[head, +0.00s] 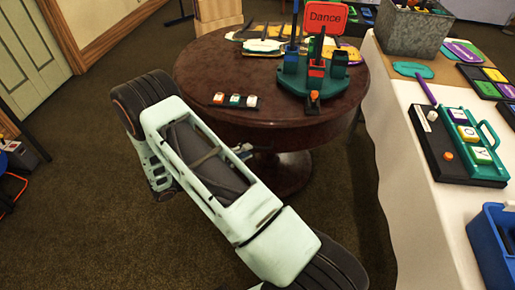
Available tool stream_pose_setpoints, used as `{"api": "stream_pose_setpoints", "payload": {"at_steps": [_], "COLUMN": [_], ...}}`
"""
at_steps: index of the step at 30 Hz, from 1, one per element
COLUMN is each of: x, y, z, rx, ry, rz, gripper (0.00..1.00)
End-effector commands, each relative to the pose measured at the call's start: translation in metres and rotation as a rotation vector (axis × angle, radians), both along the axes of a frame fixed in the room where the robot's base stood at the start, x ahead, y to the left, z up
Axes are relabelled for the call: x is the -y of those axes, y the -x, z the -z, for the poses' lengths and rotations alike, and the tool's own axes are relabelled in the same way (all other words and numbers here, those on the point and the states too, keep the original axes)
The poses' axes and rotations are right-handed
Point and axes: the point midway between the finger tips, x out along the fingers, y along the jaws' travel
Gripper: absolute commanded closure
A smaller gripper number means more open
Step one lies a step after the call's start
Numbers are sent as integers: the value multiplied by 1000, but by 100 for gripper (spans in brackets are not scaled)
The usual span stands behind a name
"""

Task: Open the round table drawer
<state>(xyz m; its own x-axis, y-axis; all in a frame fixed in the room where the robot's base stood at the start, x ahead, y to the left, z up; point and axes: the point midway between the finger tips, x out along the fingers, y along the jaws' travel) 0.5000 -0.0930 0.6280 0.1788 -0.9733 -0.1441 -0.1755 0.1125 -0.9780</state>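The round table (215,75) is dark reddish-brown wood on a central pedestal, in the middle of the head view. Its rim and apron face me, but I cannot make out a drawer front or handle; my pale green arm covers part of the near left side. Only a small metallic part of my gripper (243,151) shows past my arm, close to the table's lower near side. I cannot tell whether it touches the table or whether its fingers are open or shut.
On the round table stand a red "Dance" sign (326,17), a green stand (290,75) and a small strip with three buttons (235,100). A white-clothed table (410,165) with game boxes and a blue bin (490,245) borders the right.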

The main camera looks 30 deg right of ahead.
Motion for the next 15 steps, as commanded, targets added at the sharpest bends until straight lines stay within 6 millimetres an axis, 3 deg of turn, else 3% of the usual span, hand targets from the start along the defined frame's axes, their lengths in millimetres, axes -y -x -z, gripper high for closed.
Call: {"api": "stream_pose_setpoints", "payload": {"at_steps": [6, 15], "x": [37, 54], "y": [-6, -10], "z": [7, 8], "rx": [0, 1], "ry": [-2, -1], "rz": [3, 1], "gripper": [85, 85]}}
